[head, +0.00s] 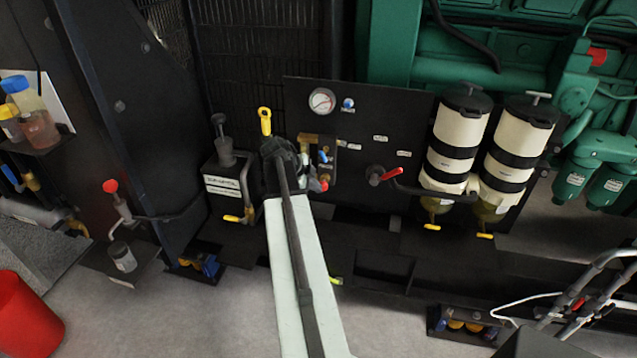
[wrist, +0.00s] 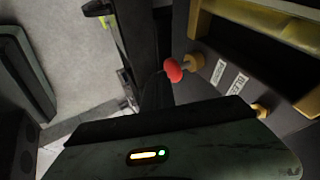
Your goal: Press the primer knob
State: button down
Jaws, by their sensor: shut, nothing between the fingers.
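A round red knob (wrist: 173,70) on a short brass stem sticks out from a dark panel in the wrist view. A reddish knob (head: 323,184) shows beside my arm's end in the head view and looks like the same one. I cannot read a label that names it as the primer knob. My gripper (wrist: 157,90) is shut and empty, dark and hard to make out, just left of and below the red knob. I cannot tell whether they touch. In the head view my arm's black end hides the fingertips.
Two small white labels (wrist: 229,78) sit right of the red knob. A black panel (head: 390,120) carries a gauge (head: 321,101), a red-handled valve (head: 388,174) and two cream filters (head: 456,140). A pump with a black plunger (head: 222,140) stands left of my arm.

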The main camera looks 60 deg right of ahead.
jog(key=p+v, duration=0.8)
jog(key=v, duration=0.2)
jog(key=shift+a, duration=0.4)
jog(key=shift+s, duration=0.1)
